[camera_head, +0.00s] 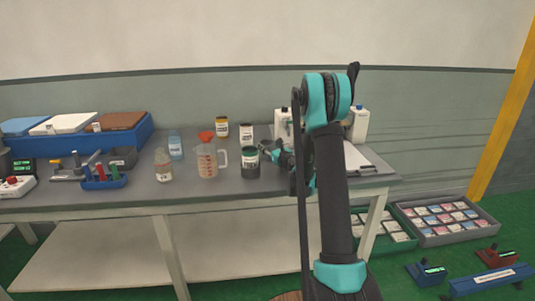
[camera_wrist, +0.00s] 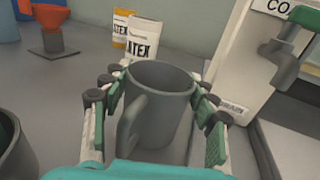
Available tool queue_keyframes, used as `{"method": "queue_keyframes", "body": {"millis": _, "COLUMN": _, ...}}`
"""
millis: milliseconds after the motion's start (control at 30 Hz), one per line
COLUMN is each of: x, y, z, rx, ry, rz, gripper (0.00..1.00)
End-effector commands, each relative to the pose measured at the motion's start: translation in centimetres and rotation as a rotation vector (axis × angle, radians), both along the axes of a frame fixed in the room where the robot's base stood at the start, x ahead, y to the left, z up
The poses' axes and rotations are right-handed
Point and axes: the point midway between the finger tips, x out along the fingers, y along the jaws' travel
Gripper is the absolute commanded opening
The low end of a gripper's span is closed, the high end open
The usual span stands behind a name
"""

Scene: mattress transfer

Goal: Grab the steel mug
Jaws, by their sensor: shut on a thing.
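The steel mug (camera_wrist: 163,112) is a grey, open-topped cup with its handle toward the camera in the wrist view. It stands upright between the fingers of my gripper (camera_wrist: 157,98). The fingers are shut on its sides, the left finger beside the handle. In the head view my gripper (camera_head: 282,157) is low over the right part of the table, and my arm hides much of it. I cannot make out the mug clearly there. Whether the mug's base touches the table is hidden.
The grey table (camera_head: 215,187) holds labelled jars, including a black one (camera_head: 250,170), and a measuring jug (camera_head: 207,163) left of my gripper. A white dispenser (camera_wrist: 233,62) with a grey tap stands close to the mug's right. A dark round container (camera_wrist: 12,150) is near on the left.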

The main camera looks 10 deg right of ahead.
Motion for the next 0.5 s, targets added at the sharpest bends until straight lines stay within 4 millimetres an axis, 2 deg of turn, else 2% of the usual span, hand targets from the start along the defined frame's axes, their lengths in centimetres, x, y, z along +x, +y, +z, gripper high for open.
{"method": "queue_keyframes", "body": {"millis": 33, "x": 0.00, "y": 0.01, "z": 0.00, "rx": 0.000, "ry": 0.000, "rz": 0.000, "gripper": 0.37}}
{"method": "queue_keyframes", "body": {"millis": 133, "x": 0.00, "y": 0.00, "z": 0.00, "rx": 0.000, "ry": 0.000, "rz": 0.000, "gripper": 0.26}}
{"method": "queue_keyframes", "body": {"millis": 500, "x": -0.01, "y": 0.01, "z": 0.48, "rx": 0.000, "ry": 0.000, "rz": 0.000, "gripper": 0.26}}
